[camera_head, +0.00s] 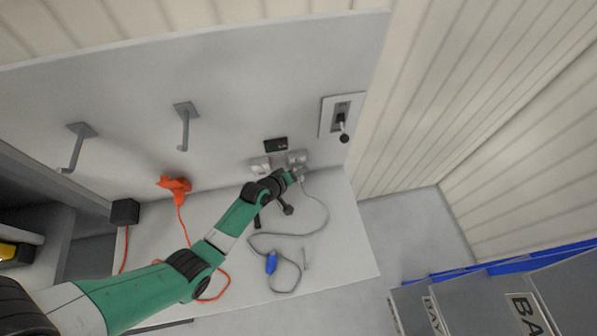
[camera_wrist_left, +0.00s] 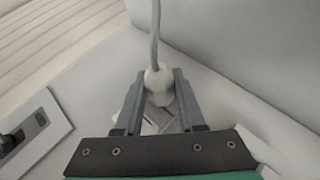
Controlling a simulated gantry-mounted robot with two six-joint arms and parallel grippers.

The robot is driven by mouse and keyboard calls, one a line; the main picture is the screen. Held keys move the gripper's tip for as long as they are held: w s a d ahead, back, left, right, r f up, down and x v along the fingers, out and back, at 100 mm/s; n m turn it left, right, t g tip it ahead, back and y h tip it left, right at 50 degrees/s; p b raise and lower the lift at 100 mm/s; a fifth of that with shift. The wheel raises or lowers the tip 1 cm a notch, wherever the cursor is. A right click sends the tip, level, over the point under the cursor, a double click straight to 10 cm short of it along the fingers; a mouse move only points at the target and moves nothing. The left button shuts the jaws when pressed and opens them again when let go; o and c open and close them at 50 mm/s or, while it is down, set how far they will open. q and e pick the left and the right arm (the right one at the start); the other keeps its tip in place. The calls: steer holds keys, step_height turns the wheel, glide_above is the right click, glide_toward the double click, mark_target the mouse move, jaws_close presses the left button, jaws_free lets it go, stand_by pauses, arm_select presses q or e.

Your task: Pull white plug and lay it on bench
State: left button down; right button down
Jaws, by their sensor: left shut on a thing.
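The white plug (camera_wrist_left: 158,84) is between the two fingers of my left gripper (camera_wrist_left: 160,88) in the left wrist view, with its grey cable running up out of the picture. In the head view my left gripper (camera_head: 297,174) is at the wall sockets (camera_head: 296,157) above the back of the bench (camera_head: 345,262). I cannot tell whether the plug's pins are still in the socket. The grey cable (camera_head: 327,212) loops over the bench to a blue connector (camera_head: 271,263). My right gripper is not in view.
An orange plug (camera_head: 174,186) with an orange cable and a black box (camera_head: 125,212) are at the left. Two hooks (camera_head: 184,118) and a lever switch (camera_head: 342,117) are on the wall. The bench's right part is mostly clear.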

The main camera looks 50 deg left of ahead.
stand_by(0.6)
arm_select(q)
steer(key=shift+s+d+p, duration=0.25)
steer(key=shift+d+p, duration=0.05)
steer(key=shift+d, duration=0.15)
steer(key=shift+s+d+p, duration=0.55)
steer(key=shift+d+p, duration=0.15)
steer(key=shift+d, duration=0.15)
steer(key=shift+s+d+p, duration=0.5)
steer(key=shift+d+p, duration=0.15)
steer(key=shift+d, duration=0.15)
stand_by(0.6)
